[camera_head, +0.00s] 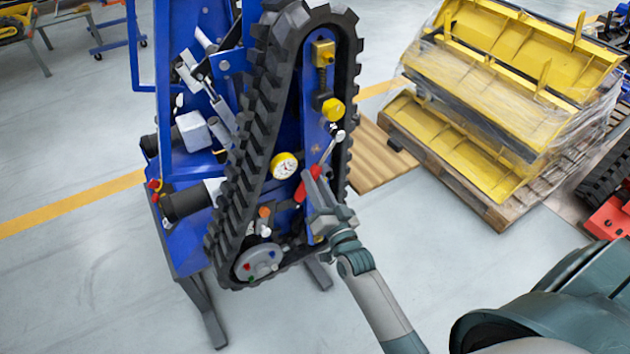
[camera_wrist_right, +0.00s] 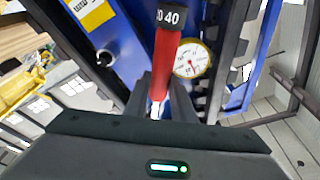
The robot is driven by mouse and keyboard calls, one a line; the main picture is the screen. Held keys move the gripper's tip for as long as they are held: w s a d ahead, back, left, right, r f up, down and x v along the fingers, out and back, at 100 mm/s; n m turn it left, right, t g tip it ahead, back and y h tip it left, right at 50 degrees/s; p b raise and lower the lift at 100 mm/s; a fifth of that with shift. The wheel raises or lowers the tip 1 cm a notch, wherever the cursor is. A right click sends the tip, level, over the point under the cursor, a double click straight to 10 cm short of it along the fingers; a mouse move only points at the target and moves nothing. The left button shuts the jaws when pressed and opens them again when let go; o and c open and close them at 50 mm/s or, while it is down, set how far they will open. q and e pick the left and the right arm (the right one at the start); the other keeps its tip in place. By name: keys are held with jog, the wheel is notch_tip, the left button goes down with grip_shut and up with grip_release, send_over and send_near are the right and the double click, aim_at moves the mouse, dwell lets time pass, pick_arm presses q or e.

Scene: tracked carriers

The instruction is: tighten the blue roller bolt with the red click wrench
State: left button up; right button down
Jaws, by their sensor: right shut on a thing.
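The red click wrench (camera_head: 303,194) is held upright and tilted beside the blue tracked carrier frame. My right gripper (camera_head: 314,187) is shut on its red handle, in front of the black track loop. In the right wrist view the wrench (camera_wrist_right: 165,62) rises between the fingers, with a black collar marked with numbers at its top. A grey roller disc (camera_head: 258,262) with several small coloured bolts sits at the bottom of the track. The bolts are too small to tell the blue one surely. My left gripper is not in view.
A round white gauge with a yellow rim (camera_head: 285,166) sits close left of the wrench. A yellow knob (camera_head: 333,109) is above it. The black track (camera_head: 240,165) surrounds this area. A wooden pallet (camera_head: 470,190) with wrapped yellow parts stands right.

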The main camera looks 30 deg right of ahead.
jog(key=shift+d+f+n+b, duration=0.3)
jog(key=shift+d+n+b, duration=0.2)
jog(key=shift+d+n, duration=0.15)
jog(key=shift+w+d+f+n+y+b, duration=0.1)
jog(key=shift+d+f+n+y+b, duration=0.25)
jog(key=shift+d+n, duration=0.3)
dwell(0.4)
jog(key=shift+d+f+n+y+b, duration=0.15)
jog(key=shift+d+n+y+b, duration=0.3)
jog(key=shift+n, duration=0.35)
jog(key=shift+d, duration=0.1)
jog(key=shift+w+d+f+n+b, duration=0.15)
jog(key=shift+d+n+b, duration=0.15)
jog(key=shift+d+n, duration=0.35)
